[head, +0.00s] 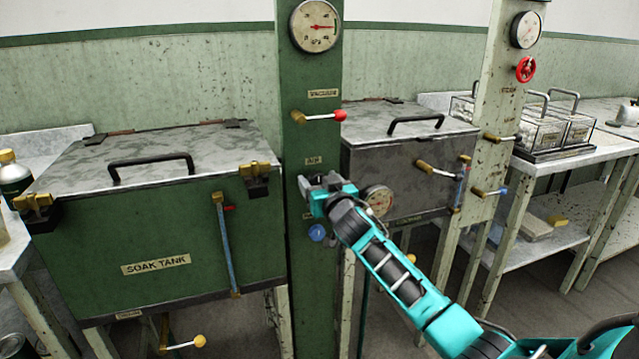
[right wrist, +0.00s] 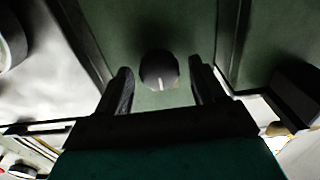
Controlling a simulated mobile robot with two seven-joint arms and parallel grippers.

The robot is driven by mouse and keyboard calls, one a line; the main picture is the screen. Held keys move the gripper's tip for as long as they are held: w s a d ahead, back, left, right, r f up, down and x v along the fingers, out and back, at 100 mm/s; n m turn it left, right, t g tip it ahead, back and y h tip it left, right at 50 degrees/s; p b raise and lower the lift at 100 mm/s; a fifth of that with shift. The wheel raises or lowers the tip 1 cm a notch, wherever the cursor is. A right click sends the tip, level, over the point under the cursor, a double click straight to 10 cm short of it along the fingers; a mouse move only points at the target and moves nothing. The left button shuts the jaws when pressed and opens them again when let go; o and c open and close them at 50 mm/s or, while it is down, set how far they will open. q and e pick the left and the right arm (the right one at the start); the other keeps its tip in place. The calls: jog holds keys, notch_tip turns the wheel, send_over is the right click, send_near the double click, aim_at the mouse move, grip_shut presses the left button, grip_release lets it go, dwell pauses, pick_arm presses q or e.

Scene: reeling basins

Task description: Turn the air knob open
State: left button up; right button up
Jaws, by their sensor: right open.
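The label that seems to read AIR (head: 313,160) is on the green column (head: 297,130). My right gripper (head: 307,186) is at the column just below this label and hides what is behind it in the head view. In the right wrist view a dark round knob (right wrist: 158,70) with a pale mark pointing toward the bottom of the picture shows between the two fingers. The fingers are open, one on each side of it, with visible gaps and no clear contact. My left gripper is not in view.
A red-tipped lever (head: 320,116) is above the gripper, and a blue knob (head: 317,232) is close below it. The green soak tank (head: 155,245) stands left of the column. A grey lidded tank (head: 405,150) and a round gauge (head: 377,200) are to the right.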

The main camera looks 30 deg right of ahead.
jog(key=shift+c, duration=0.5)
jog(key=c, duration=0.9)
jog(key=shift+c, duration=0.2)
